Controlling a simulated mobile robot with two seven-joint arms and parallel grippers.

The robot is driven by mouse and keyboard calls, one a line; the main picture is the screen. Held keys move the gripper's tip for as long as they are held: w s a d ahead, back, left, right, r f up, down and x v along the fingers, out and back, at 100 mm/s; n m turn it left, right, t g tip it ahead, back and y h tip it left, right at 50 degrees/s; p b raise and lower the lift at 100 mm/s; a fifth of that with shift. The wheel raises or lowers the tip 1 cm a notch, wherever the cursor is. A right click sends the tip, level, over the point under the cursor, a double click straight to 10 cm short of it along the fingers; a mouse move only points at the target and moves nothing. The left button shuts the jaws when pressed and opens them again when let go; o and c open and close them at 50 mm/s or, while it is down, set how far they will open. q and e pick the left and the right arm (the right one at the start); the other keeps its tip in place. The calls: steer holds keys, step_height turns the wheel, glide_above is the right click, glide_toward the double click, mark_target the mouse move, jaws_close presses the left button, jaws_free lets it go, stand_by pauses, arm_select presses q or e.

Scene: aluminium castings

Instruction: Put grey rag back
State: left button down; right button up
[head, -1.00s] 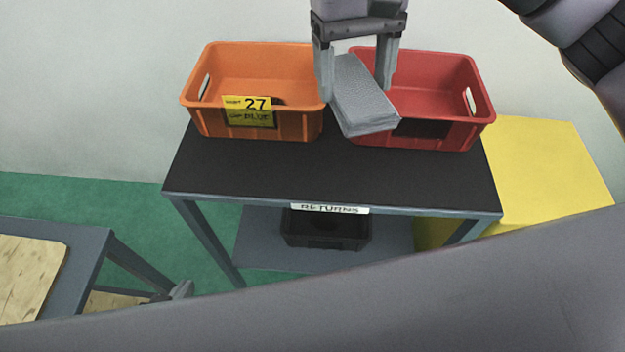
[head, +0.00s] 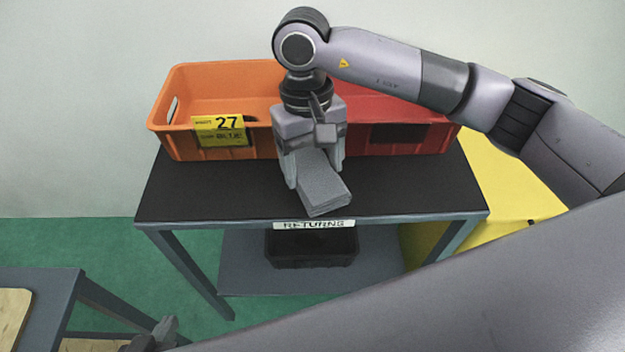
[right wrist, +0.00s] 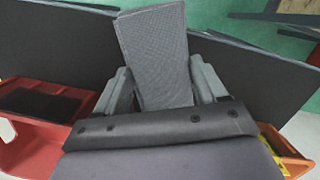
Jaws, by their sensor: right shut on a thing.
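My right gripper (head: 316,170) is shut on the grey rag (head: 325,194), a folded, textured pad. The rag points toward the front edge of the black-topped returns table (head: 210,195). It appears over the table's front middle, in front of the bins; I cannot tell whether it touches the top. In the right wrist view the rag (right wrist: 155,50) stands out between the two fingers (right wrist: 160,85). My left gripper (head: 155,336) shows only partly at the bottom left of the head view, and its jaws cannot be made out.
An orange bin (head: 178,140) labelled 27 and a red bin (head: 432,138) stand at the table's back, partly hidden by my right arm. A black bin (head: 312,250) sits on the lower shelf. A yellow block (head: 490,210) stands right; another table (head: 50,300) is left.

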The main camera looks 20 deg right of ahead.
mark_target(313, 182)
steer(key=shift+f, duration=2.4)
steer(key=shift+f+b, duration=0.2)
steer(key=shift+b, duration=0.25)
steer(key=o, duration=1)
steer(key=shift+r, duration=0.1)
steer(key=shift+r, duration=0.1)
